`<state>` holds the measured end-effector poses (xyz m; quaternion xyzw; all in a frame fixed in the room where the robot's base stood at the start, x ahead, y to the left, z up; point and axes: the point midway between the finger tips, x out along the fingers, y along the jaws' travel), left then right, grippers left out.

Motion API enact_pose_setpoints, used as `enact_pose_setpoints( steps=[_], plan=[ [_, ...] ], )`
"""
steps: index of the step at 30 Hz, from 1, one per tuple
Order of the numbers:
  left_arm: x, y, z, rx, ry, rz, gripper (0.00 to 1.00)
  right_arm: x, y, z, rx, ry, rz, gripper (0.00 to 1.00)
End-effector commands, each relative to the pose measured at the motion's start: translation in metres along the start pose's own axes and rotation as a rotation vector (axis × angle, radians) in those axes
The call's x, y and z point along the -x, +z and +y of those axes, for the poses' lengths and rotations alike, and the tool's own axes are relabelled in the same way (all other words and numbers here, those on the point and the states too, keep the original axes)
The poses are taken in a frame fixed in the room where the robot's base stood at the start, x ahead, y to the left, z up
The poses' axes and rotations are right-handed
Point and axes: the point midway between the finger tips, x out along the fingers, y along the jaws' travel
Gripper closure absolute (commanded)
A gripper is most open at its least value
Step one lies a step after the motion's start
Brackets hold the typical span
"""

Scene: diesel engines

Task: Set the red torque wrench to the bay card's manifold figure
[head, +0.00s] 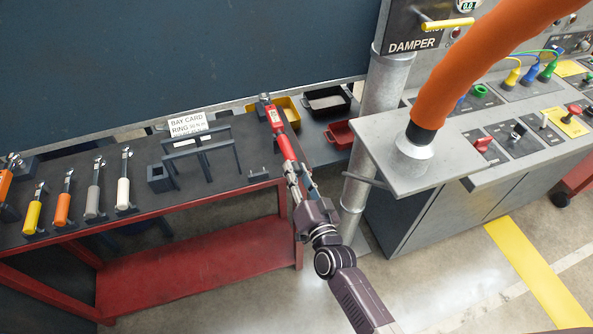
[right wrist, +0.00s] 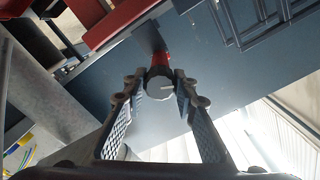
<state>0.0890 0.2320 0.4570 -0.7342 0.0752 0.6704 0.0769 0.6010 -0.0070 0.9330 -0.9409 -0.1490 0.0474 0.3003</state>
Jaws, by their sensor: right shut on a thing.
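The red torque wrench (head: 276,126) is held up at the right end of the bench, its head pointing away and its handle toward me. My right gripper (head: 294,182) is shut on the lower handle end. In the right wrist view the fingers (right wrist: 158,100) flank the wrench's round grey end (right wrist: 160,88), with a red part behind. The scale cannot be read. The white bay card (head: 187,123) stands at the back of the bench; its top line reads "BAY CARD" and the ring line seems to give 50 N m. The lower line is too small to read. My left gripper is not in view.
Several wrenches with yellow, orange, grey and white (head: 123,192) handles lie on the dark bench (head: 230,182) at left. A grey rack (head: 200,155) stands mid-bench. Yellow (head: 289,106), black (head: 327,100) and red (head: 340,134) trays sit behind. A steel post (head: 362,170) and orange hose (head: 450,75) stand close at right.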

Motion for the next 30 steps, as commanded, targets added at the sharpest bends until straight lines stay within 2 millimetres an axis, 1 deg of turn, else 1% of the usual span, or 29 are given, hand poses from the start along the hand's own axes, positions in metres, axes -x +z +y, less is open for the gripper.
enact_pose_setpoints(
  steps=[15, 24, 30],
  plan=[
    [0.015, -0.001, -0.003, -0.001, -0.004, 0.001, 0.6, 0.0, 0.0, -0.001, 0.454, 0.001, -0.002, 0.98],
    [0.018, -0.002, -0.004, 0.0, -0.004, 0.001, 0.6, 0.0, 0.001, -0.001, 0.711, 0.001, -0.001, 0.98],
    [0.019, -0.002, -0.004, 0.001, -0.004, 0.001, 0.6, 0.0, 0.001, 0.0, 0.834, 0.001, -0.002, 0.98]
  ],
)
